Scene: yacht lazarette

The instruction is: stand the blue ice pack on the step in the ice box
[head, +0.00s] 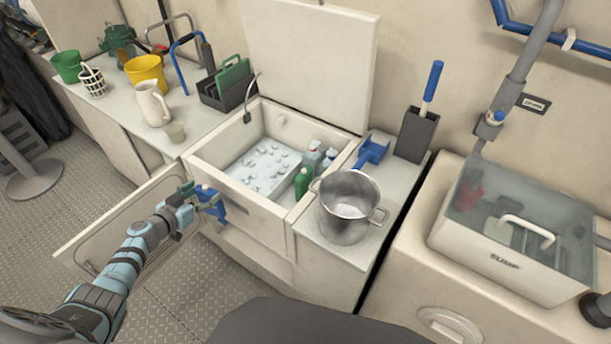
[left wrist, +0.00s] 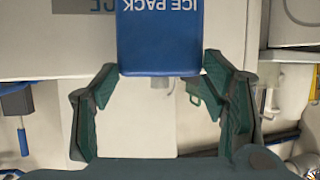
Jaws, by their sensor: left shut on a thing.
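My left gripper (head: 198,199) is shut on the blue ice pack (head: 212,208). In the left wrist view, the pack (left wrist: 160,42) sits between the two fingertips, its white "ICE PACK" lettering upside down. In the head view, gripper and pack are at the front left of the ice box (head: 240,205), outside its opening. The ice box is open with its lid (head: 312,60) raised. Ice cubes (head: 262,165) lie in its left part. A green bottle (head: 302,182) and grey bottles (head: 314,156) stand at its right side; the step there is mostly hidden. My right gripper is not in view.
A white jug (head: 153,104) and yellow bucket (head: 146,72) stand on the left counter. A clear-sided tank (head: 520,225) is far right.

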